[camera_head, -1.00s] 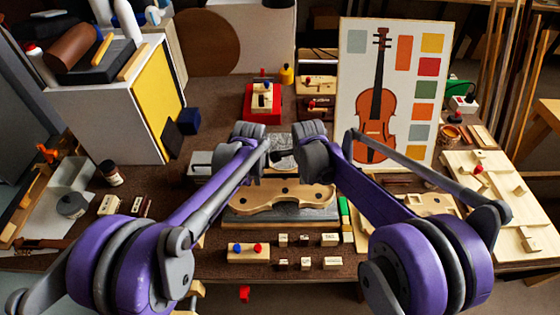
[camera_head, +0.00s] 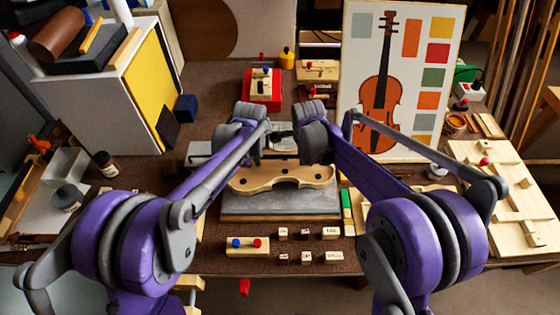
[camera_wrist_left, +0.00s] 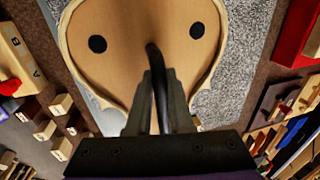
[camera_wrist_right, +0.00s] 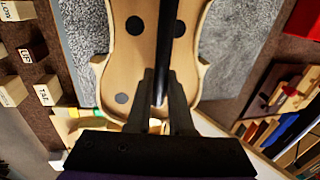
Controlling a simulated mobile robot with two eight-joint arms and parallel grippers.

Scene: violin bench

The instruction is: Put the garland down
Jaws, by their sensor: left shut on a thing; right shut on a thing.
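The garland (camera_head: 293,176), a pale violin-shaped wooden piece with dark round holes, is over a grey slab (camera_head: 280,213). It also shows in the left wrist view (camera_wrist_left: 145,20) and the right wrist view (camera_wrist_right: 140,60). A thin dark bar (camera_wrist_right: 167,40) runs lengthwise over it; where the bar joins it is hidden. My left gripper (camera_wrist_left: 159,90) is shut on this bar near the garland's left part. My right gripper (camera_wrist_right: 161,88) is shut on it towards the right end. I cannot tell whether the garland touches the slab.
Small labelled blocks (camera_head: 330,232) and a wooden block with blue and red knobs (camera_head: 247,246) lie in front. A red box (camera_head: 262,103) and a violin chart (camera_head: 400,80) stand behind.

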